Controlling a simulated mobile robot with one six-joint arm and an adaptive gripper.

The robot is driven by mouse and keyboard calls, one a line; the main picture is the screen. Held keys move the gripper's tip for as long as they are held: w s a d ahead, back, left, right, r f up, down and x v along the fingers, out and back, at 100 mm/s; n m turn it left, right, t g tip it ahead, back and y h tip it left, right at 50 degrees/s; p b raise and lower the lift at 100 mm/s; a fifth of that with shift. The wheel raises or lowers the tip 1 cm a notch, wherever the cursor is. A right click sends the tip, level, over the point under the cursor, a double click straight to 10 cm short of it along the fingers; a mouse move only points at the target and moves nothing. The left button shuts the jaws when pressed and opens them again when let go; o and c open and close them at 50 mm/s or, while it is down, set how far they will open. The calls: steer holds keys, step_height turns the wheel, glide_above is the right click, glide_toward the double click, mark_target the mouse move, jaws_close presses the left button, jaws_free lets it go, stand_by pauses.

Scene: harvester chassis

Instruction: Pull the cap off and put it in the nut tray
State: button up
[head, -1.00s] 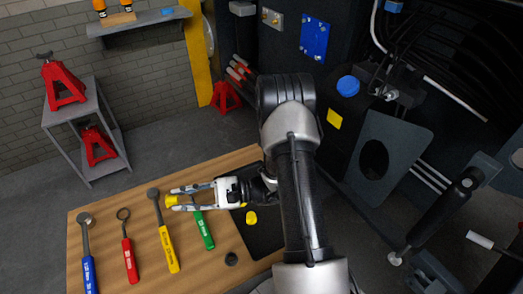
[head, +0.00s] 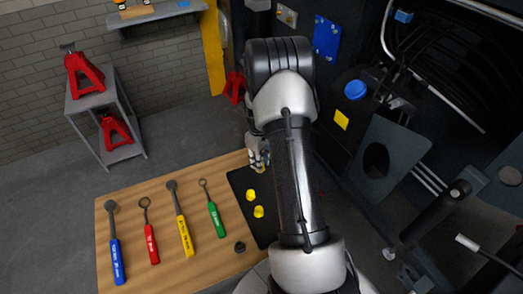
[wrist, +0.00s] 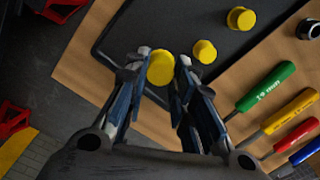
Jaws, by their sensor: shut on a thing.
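My gripper (wrist: 160,66) is shut on a yellow cap (wrist: 161,69), which sits between its fingertips in the wrist view. In the head view my gripper (head: 259,156) is at the far end of the black tray (head: 237,178), partly hidden by my arm. The tray (wrist: 180,22) also shows beneath the held cap in the wrist view, near its rim. I cannot tell whether the cap touches it. Two other yellow caps lie in the tray, one nearer (wrist: 204,52) and one farther off (wrist: 241,18).
The wooden table (head: 150,255) carries blue (head: 117,262), red (head: 151,244), yellow (head: 185,237) and green (head: 215,220) handled tools left of the tray. A small black ring-like part (head: 239,247) lies near the tray. The dark chassis (head: 375,150) stands on the right.

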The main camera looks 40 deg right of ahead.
steer(key=shift+w+d+r+n, duration=0.2)
steer(key=shift+w+d+r, duration=0.1)
steer(key=shift+d, duration=0.15)
steer(key=shift+w+d+r+n, duration=0.15)
steer(key=shift+w+d+n, duration=0.1)
steer(key=shift+d, duration=0.15)
steer(key=shift+r, duration=0.1)
steer(key=shift+f+b, duration=2.9)
steer(key=shift+f, duration=1.55)
steer(key=o, duration=0.9)
step_height(320, 180, up, 12)
steer(key=shift+r, duration=0.1)
